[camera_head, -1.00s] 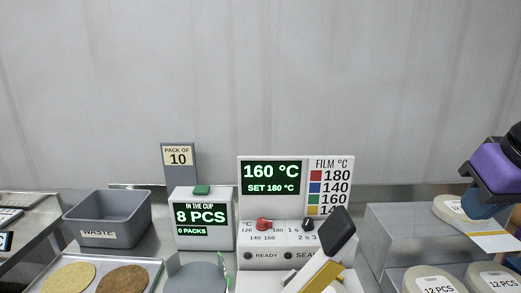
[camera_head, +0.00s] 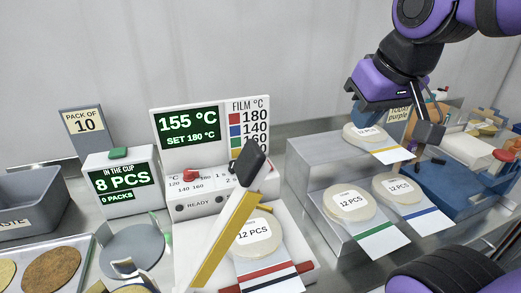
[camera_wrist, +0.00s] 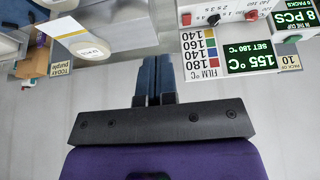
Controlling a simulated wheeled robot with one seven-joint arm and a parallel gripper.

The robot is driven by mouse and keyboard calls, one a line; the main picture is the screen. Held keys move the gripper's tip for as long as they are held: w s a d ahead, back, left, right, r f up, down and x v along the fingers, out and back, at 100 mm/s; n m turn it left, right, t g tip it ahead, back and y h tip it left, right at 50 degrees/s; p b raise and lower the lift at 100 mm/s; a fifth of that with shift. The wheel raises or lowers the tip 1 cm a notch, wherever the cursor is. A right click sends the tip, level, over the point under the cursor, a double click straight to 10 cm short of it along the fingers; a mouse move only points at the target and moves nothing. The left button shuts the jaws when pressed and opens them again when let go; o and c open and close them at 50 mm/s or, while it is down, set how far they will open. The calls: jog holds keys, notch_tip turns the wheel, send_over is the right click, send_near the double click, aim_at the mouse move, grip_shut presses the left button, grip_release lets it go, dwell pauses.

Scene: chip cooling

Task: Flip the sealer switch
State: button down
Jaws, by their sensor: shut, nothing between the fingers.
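The white sealer (camera_head: 165,235) stands left of centre in the head view, with its display (camera_head: 188,131) reading 155 °C, SET 180 °C. Its red dial (camera_head: 191,175) is on the front panel beside a READY lamp. Its raised yellow lever (camera_head: 225,238) with a black handle (camera_head: 249,163) hides the right part of that panel.
A grey stepped stand (camera_head: 313,160) with pouches labelled 12 PCS is right of the sealer, below my gripper. A counter box (camera_head: 122,180) reading 8 PCS and a grey waste bin (camera_head: 25,195) are left. A blue crate (camera_head: 450,185) with items is far right.

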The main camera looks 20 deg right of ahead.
jog(key=w+a+f, duration=0.2)
jog(key=w+f, duration=0.1)
jog(key=w, duration=0.5)
jog(key=w+a+f+g, duration=0.1)
jog(key=w+f, duration=0.3)
jog(key=w, duration=0.5)
jog(key=w+a+f, duration=0.3)
jog(key=w+f, duration=0.1)
jog(key=w, duration=0.5)
jog(key=shift+g, duration=0.3)
jog(key=x, duration=0.8)
jog(key=s+x, duration=0.1)
jog(key=x, duration=0.3)
jog(key=shift+w+f, duration=0.15)
jog(key=shift+f, duration=0.85)
